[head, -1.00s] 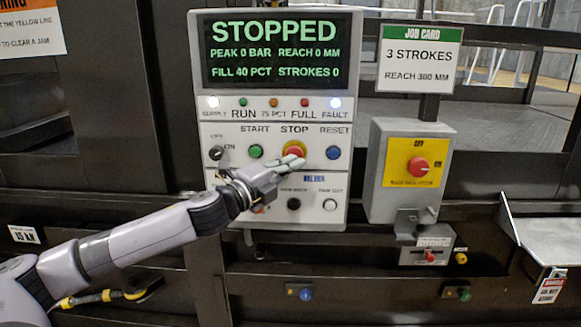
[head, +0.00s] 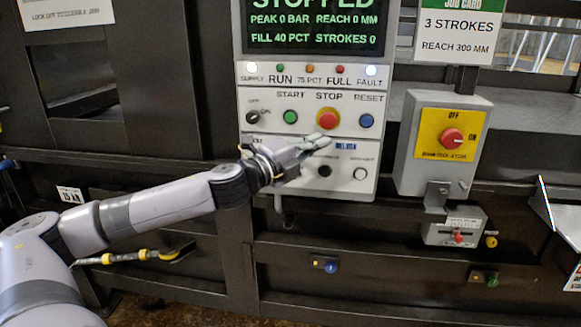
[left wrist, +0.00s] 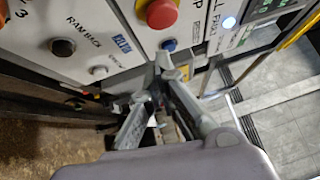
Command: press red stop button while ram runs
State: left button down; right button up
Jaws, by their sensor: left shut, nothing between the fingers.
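The red stop button (head: 328,118) sits on a yellow ring on the white control panel (head: 252,182), between the green start button (head: 290,116) and the blue reset button (head: 366,120). The display (head: 315,28) reads stopped, 0 bar, 0 mm, fill 40 pct, strokes 0. My left gripper (head: 324,140) is shut and empty, with its tips just below the stop button in the picture. In the left wrist view the stop button (left wrist: 162,13) is at the top edge, beyond the shut fingertips (left wrist: 164,60); the blue button (left wrist: 168,45) shows close behind them. No contact is visible.
A grey isolator box (head: 412,155) with a red knob (head: 452,137) stands right of the panel. A black knob (head: 253,145) is at the panel's left. The supply lamp (head: 251,68) and fault lamp (head: 371,70) are lit. A job card (head: 459,32) asks 3 strokes, reach 300 mm.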

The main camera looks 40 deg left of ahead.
pick_arm(q)
jog(key=s+p, duration=0.2)
jog(key=s, duration=0.6)
jog(key=shift+a+f, duration=0.15)
jog(key=shift+a, duration=0.1)
pick_arm(e)
jog(key=shift+w+a+r, duration=0.35)
jog(key=shift+a+r, duration=0.1)
jog(key=shift+r, duration=0.1)
